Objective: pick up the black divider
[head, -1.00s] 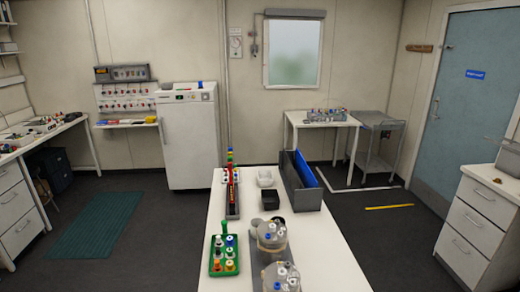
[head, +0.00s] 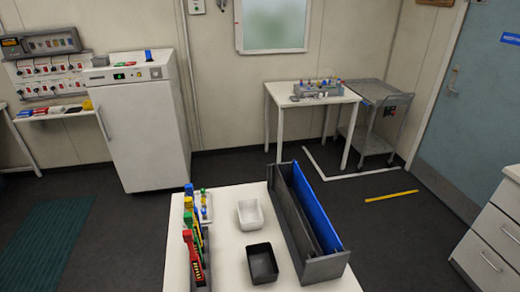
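A long grey bin (head: 328,270) stands on the right side of the white table. A blue panel (head: 315,207) stands upright along its right side. A thin dark panel, which looks like the black divider (head: 303,212), stands lengthwise in the bin to the left of the blue panel. Its lower part is hidden by the bin walls. Neither of my grippers is in view.
On the white table (head: 228,258), a black tray (head: 262,263) and a white tray (head: 250,214) stand left of the bin. A rack with colored items (head: 196,244) is at the left edge. A small white table (head: 315,98) and grey cart (head: 376,95) stand behind.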

